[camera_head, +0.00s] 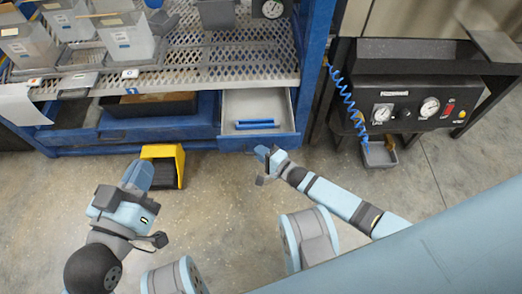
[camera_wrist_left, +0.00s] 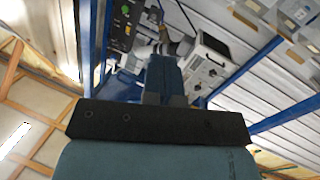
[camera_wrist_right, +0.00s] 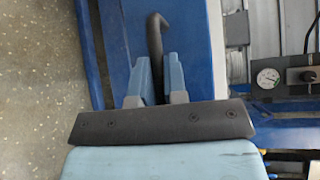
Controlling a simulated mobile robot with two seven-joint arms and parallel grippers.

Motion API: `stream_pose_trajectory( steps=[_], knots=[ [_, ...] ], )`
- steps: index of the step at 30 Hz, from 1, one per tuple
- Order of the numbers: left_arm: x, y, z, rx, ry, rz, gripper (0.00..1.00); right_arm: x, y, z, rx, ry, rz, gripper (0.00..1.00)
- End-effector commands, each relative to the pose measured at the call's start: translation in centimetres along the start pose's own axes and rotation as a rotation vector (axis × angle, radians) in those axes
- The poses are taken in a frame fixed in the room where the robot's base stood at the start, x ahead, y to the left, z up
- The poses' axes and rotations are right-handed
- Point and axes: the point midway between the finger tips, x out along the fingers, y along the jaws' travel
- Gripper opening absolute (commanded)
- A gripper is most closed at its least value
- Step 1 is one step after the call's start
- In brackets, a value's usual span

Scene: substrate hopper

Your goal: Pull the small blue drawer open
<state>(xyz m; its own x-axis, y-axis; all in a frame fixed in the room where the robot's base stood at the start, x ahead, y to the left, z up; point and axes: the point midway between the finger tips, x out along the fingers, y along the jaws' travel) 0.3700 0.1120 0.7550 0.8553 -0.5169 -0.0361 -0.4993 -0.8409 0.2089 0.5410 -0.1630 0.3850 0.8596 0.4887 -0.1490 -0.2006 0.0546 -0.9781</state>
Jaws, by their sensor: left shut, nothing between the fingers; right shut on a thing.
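The small blue drawer (camera_head: 285,140) stands pulled out from the blue bench, right of its middle, in the head view. Its grey inside shows, with a blue bar-shaped thing (camera_head: 257,125) lying in it. My right gripper (camera_head: 263,153) is at the drawer's front. In the right wrist view, its fingers (camera_wrist_right: 153,75) are shut on a dark curved handle (camera_wrist_right: 156,32) against the blue front (camera_wrist_right: 187,28). My left gripper (camera_head: 138,174) is shut and empty, in front of the bench at the left; its closed fingers show in the left wrist view (camera_wrist_left: 162,75).
A yellow and black pedal-like box (camera_head: 165,153) stands on the floor beside my left gripper. A perforated shelf (camera_head: 200,65) with clear bins is above the drawer. A black gauge panel (camera_head: 405,105) with a coiled blue hose (camera_head: 350,103) is at the right.

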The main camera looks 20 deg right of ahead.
Motion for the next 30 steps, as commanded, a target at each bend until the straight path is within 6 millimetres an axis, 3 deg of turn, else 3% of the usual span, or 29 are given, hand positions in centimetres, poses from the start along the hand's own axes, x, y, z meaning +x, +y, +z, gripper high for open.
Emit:
stream_pose_trajectory(
  steps=[2,14,30],
  knots=[
    [0.0,0.0,0.0,0.001,0.000,0.000,0.00,0.0,0.0,-0.1,0.000,0.002,0.000,0.23],
    [0.0,0.1,-0.6,0.003,0.008,0.000,0.00,-0.9,-0.1,-0.1,0.000,0.001,0.002,0.23],
    [-0.7,1.0,-6.2,0.011,0.198,-0.016,0.00,-11.9,-0.2,-0.1,0.000,0.002,0.003,0.23]
  ],
)
